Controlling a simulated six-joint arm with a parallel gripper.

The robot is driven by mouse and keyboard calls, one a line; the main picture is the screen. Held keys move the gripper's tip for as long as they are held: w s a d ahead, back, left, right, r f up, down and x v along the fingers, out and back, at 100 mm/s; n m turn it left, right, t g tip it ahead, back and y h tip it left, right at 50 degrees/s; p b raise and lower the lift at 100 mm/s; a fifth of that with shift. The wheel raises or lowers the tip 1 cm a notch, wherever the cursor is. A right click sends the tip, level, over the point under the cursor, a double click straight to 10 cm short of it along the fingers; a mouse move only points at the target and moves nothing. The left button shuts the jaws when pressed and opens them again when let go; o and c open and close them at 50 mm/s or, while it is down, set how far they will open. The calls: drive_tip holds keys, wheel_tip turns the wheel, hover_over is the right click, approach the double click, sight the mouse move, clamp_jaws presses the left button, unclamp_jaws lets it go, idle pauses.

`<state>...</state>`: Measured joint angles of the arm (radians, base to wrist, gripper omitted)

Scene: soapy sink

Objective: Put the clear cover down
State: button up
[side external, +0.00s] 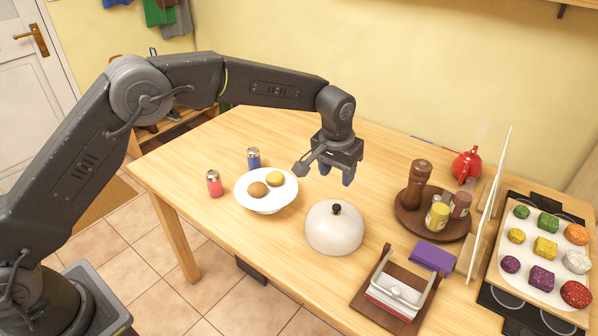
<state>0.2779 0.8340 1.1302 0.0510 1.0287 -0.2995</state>
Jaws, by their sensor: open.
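My gripper (335,176) is open and empty, held above the table behind the white dome. On the brown board (362,298) at the front right stands a small box (388,302) in white and red. A pale, see-through piece (402,284) shows at the box, which looks like the clear cover. I cannot tell whether it is shut or raised. A white dome (335,230) with a black knob sits on the table, left of the board. My gripper touches neither the dome nor the box.
A white plate (250,202) with two round foods lies left, beside red (214,184) and blue (254,158) shakers. Right are a purple block (433,257), a round tray (408,226) with a pepper mill and jars, and an upright panel (487,210). The table's back middle is clear.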

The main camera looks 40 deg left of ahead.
drive_tip(key=s+a+r+t, duration=0.1)
drive_tip(key=s+a+r, duration=0.4)
drive_tip(key=s+r, duration=0.25)
drive_tip(key=s+a+r+t, duration=0.1)
drive_tip(key=s+a+r, duration=0.4)
drive_tip(key=r, duration=0.4)
drive_tip(key=s+a+f+t, duration=0.1)
drive_tip(key=s+a, duration=0.1)
drive_tip(key=s, duration=0.9)
drive_tip(key=s+a, duration=0.3)
drive_tip(key=s, duration=0.8)
drive_tip(key=shift+s+f+t, duration=0.25)
drive_tip(key=shift+f+t, duration=0.15)
